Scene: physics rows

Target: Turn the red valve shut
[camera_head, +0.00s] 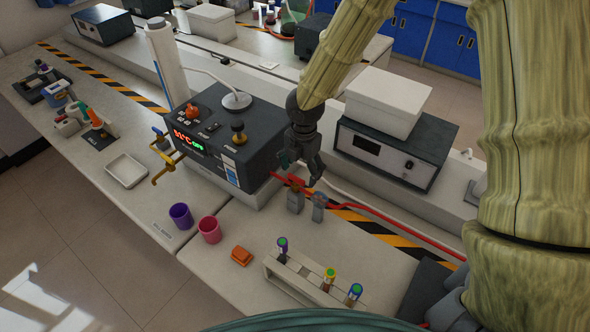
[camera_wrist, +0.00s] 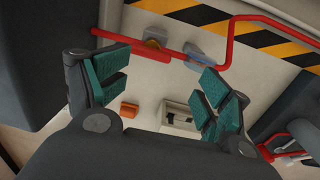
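The red valve (camera_head: 295,182) shows as a small red handle above a grey fitting, on the bench just right of the dark control box. In the wrist view the red valve handle (camera_wrist: 150,51) lies along a red pipe, with a brownish knob beside it. A second, blue-grey fitting (camera_head: 319,203) stands to its right. My gripper (camera_head: 300,172) hangs just above the valve, pointing down. In the wrist view my gripper (camera_wrist: 150,92) has its green-padded fingers wide apart with nothing between them. The gripper partly hides the valve's back in the head view.
The control box (camera_head: 225,135) stands close on the left. A grey instrument with a white box (camera_head: 388,98) stands behind right. A tube rack (camera_head: 300,275), an orange block (camera_head: 241,256) and two cups (camera_head: 209,229) lie in front. A red hose (camera_head: 400,228) runs right.

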